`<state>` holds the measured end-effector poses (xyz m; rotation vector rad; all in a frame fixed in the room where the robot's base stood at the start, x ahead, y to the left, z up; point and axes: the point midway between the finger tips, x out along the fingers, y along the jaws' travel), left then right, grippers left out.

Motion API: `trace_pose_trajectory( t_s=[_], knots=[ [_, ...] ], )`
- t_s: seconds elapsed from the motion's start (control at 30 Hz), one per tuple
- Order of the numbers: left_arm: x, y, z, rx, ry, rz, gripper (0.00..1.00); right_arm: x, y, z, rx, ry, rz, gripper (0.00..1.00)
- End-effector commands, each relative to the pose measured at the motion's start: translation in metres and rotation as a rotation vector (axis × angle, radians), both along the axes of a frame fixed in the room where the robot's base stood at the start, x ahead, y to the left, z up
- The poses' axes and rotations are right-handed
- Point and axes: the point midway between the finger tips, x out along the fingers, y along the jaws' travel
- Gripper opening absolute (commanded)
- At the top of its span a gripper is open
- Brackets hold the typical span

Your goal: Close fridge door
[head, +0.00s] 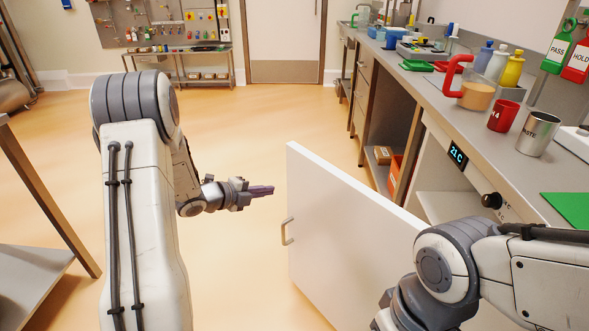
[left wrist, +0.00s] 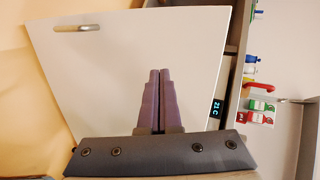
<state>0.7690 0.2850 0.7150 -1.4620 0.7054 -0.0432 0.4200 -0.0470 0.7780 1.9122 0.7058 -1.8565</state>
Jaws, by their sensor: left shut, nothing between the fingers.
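The white fridge door (head: 345,235) stands wide open in the head view, swung out from the counter into the room. Its small handle (head: 286,232) is near the free edge, on the face toward the left. The fridge (head: 448,200) under the counter shows a pale inside and a display reading 21 C. My left gripper (head: 262,190) is shut and empty, left of the door's free edge and apart from it. In the left wrist view the purple fingers (left wrist: 158,90) are together in front of the door (left wrist: 120,70), with its handle (left wrist: 77,28) at upper left. My right gripper is out of view.
The counter (head: 440,95) on the right holds a red mug (head: 503,115), a metal cup (head: 538,133), bottles and trays. Open shelving (head: 385,155) lies beyond the fridge. A table (head: 30,265) stands at the left. The floor (head: 240,120) left of the door is clear.

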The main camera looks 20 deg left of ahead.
Motion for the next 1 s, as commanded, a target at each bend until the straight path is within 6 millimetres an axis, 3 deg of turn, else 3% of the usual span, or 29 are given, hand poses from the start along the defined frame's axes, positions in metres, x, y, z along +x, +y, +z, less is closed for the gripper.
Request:
trace_pose_trajectory(
  t_s=[0.1,0.27,0.77,1.0],
  knots=[
    [-0.015,0.018,0.005,-0.010,-0.082,-0.065,0.00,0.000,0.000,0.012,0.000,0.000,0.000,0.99],
    [-0.018,0.019,0.004,-0.014,-0.129,-0.105,0.00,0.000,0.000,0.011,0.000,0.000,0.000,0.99],
    [0.058,-0.032,-0.025,-0.015,-0.128,-0.106,0.00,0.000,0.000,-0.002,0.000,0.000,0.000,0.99],
    [0.085,-0.049,-0.024,-0.014,-0.129,-0.104,0.00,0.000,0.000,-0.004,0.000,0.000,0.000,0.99]
  ],
)
